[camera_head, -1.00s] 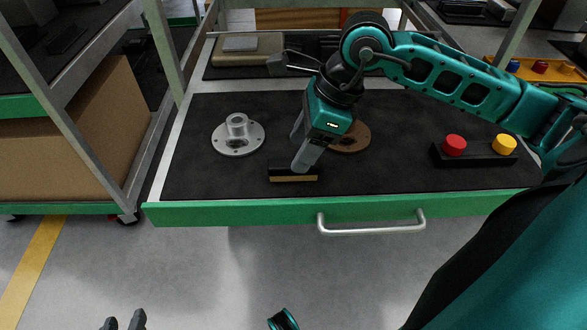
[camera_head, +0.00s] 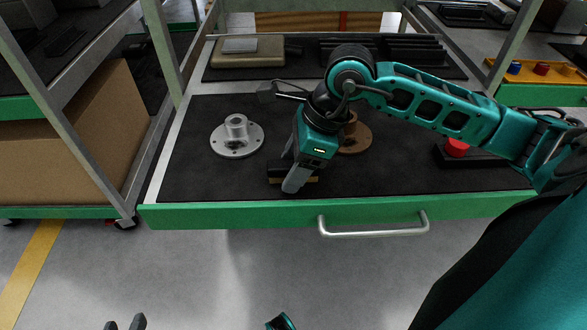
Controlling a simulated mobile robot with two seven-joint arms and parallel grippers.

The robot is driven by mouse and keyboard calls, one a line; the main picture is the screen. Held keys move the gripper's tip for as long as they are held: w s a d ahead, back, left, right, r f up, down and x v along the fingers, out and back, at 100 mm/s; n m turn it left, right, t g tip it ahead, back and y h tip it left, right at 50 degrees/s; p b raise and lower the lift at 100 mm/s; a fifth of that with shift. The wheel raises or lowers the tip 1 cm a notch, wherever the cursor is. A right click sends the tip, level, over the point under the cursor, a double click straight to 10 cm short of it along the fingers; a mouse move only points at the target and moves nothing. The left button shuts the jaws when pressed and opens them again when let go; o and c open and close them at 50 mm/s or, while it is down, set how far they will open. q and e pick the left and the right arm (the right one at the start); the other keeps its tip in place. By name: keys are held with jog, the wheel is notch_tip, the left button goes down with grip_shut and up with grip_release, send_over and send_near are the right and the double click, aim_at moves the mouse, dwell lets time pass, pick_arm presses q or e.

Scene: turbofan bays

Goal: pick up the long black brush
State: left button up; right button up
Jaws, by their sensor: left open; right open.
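A black bar with a tan lower strip, which looks like the brush (camera_head: 276,172), lies near the front edge of the black drawer mat. My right gripper (camera_head: 290,172) is over it, pointing down, with its fingers apart. One finger hides the middle of the brush from the camera. I cannot tell whether the fingers touch it.
A silver flanged hub (camera_head: 236,137) stands left of the brush and a brown flanged part (camera_head: 356,140) right of it, close to my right gripper. A button box with a red button (camera_head: 457,148) is further right. The drawer's green front (camera_head: 240,213) carries a handle (camera_head: 375,230).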

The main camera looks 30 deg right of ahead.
jog(key=shift+c, duration=0.3)
jog(key=c, duration=1)
jog(key=shift+r+p, duration=0.15)
jog(key=shift+p, duration=0.15)
pick_arm(q)
jog(key=r+p, duration=0.3)
jog(key=a+r+p, duration=0.1)
jog(key=p, duration=0.1)
jog(key=shift+s+r, duration=0.15)
jog(key=shift+s, duration=0.1)
pick_arm(e)
notch_tip(320, 180, up, 20)
jog(key=shift+f, duration=0.1)
